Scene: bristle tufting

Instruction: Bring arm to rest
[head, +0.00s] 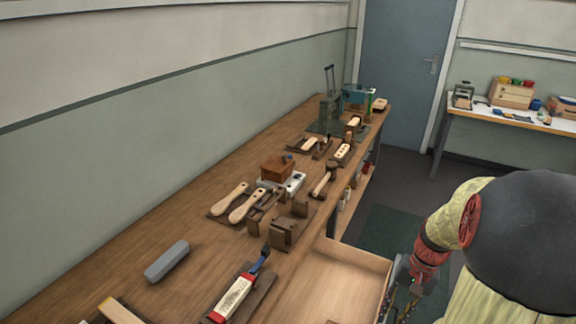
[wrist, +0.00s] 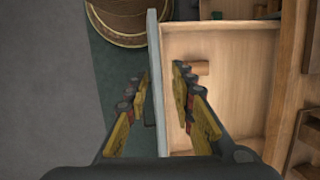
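My arm reaches down at the lower right of the head view, and my gripper (head: 402,300) is beside the front of an open wooden drawer (head: 345,262). In the wrist view my gripper (wrist: 157,78) has its two fingers apart. The drawer's grey front panel (wrist: 156,50) runs between them in the picture, with a gap to each finger. No object is held between the fingers. The drawer's pale bottom (wrist: 225,55) shows to the right, with a small wooden cylinder (wrist: 200,67) near the front panel.
The long workbench (head: 200,245) carries brush handles (head: 245,205), a brown box (head: 277,168), a grey block (head: 167,261) and a red-and-white tool (head: 235,297). A round woven basket (wrist: 125,20) stands on the floor beside the drawer. A second table (head: 515,122) is at back right. Open floor lies between.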

